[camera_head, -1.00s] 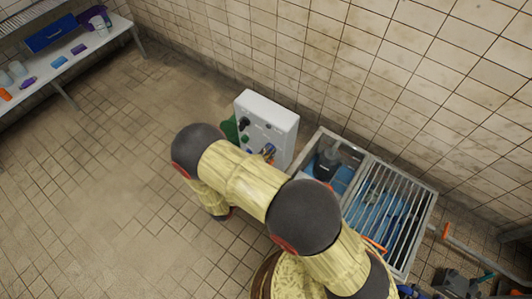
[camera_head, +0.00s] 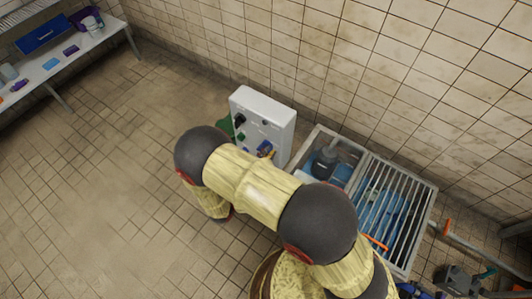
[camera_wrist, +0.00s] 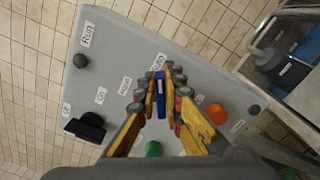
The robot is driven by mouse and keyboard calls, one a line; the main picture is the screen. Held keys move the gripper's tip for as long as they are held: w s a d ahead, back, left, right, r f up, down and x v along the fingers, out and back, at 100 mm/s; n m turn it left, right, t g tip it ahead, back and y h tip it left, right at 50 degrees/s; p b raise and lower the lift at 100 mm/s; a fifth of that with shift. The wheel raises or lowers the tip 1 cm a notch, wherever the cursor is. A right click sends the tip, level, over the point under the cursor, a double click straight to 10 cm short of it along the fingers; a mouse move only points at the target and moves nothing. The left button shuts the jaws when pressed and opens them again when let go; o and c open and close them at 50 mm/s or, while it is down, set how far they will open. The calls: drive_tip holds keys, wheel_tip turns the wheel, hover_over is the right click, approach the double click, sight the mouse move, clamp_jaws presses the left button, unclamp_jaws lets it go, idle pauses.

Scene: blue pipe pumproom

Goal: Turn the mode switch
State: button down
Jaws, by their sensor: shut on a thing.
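The mode switch, a blue lever (camera_wrist: 161,97), is on a grey control panel (camera_wrist: 205,75), near labels that read Hand and Auto in the wrist view. My gripper (camera_wrist: 161,88) has its yellow fingers on either side of the lever and is shut on it. In the head view the panel (camera_head: 262,103) is a pale box standing near the tiled wall, and my gripper (camera_head: 265,150) is at its front face. My arm hides the panel's lower part there. The lever points roughly along the fingers in the wrist view.
The panel also carries a black switch (camera_wrist: 88,127) by On and Off labels, a dark round part (camera_wrist: 80,61) near Run, an orange knob (camera_wrist: 217,113) and a green button (camera_wrist: 153,148). A grated basin (camera_head: 390,205) stands right of the panel. A bench (camera_head: 75,62) is far left.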

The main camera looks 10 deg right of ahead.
idle(0.3)
drive_tip(key=c, duration=2)
unclamp_jaws()
drive_tip(key=shift+o, duration=0.4)
drive_tip(key=v, duration=1.2)
